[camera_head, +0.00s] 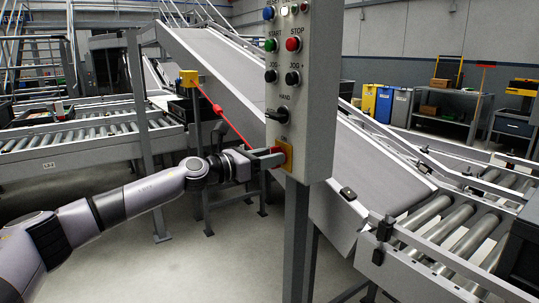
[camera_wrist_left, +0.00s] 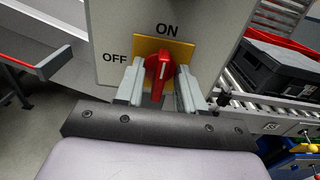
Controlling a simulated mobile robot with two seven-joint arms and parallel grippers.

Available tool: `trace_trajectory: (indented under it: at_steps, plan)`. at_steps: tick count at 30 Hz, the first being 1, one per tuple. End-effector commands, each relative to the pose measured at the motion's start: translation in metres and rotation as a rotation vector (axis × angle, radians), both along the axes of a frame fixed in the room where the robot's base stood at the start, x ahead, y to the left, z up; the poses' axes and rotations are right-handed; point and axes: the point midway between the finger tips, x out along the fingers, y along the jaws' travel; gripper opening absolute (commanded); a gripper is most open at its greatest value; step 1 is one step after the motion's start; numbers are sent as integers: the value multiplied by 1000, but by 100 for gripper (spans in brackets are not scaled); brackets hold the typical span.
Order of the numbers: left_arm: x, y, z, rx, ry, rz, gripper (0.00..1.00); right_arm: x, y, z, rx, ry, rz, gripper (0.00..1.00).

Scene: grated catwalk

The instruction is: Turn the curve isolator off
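The curve isolator is a red rotary knob (camera_wrist_left: 160,70) on a yellow plate (camera_wrist_left: 180,52), low on the grey control box. In the wrist view its handle points up toward ON; OFF is printed to its left. The red knob also shows in the head view (camera_head: 277,150), partly covered by the gripper. My left gripper (camera_wrist_left: 158,88) is at the knob, one finger on each side of the handle. The fingers look open, with a narrow gap beside the handle. My right gripper is not in view.
The control box (camera_head: 310,100) stands on a grey post (camera_head: 296,235) and carries START, STOP and other controls above the isolator. A sloped conveyor (camera_head: 235,75) runs behind it. Roller conveyors lie at left (camera_head: 70,138) and right (camera_head: 450,228). A red bar (camera_head: 225,115) slants behind my gripper.

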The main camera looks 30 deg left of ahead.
Motion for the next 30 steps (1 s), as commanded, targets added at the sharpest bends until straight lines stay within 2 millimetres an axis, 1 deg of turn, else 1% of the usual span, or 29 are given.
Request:
trace_trajectory:
  at_steps: [9, 11, 12, 13, 23, 30]
  plan:
    - [2, -1, 0, 0, 0, 0, 38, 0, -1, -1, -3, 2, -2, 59]
    - [2, -1, 0, 0, 0, 0, 19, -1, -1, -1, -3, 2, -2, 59]
    - [2, -1, 0, 0, 0, 0, 6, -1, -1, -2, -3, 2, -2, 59]
    - [2, -1, 0, 0, 0, 0, 0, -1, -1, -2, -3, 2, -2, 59]
    - [2, -1, 0, -10, 4, 1, 0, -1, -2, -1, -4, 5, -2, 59]
    - [2, -1, 2, -91, 38, 0, 0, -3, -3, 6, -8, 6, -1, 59]
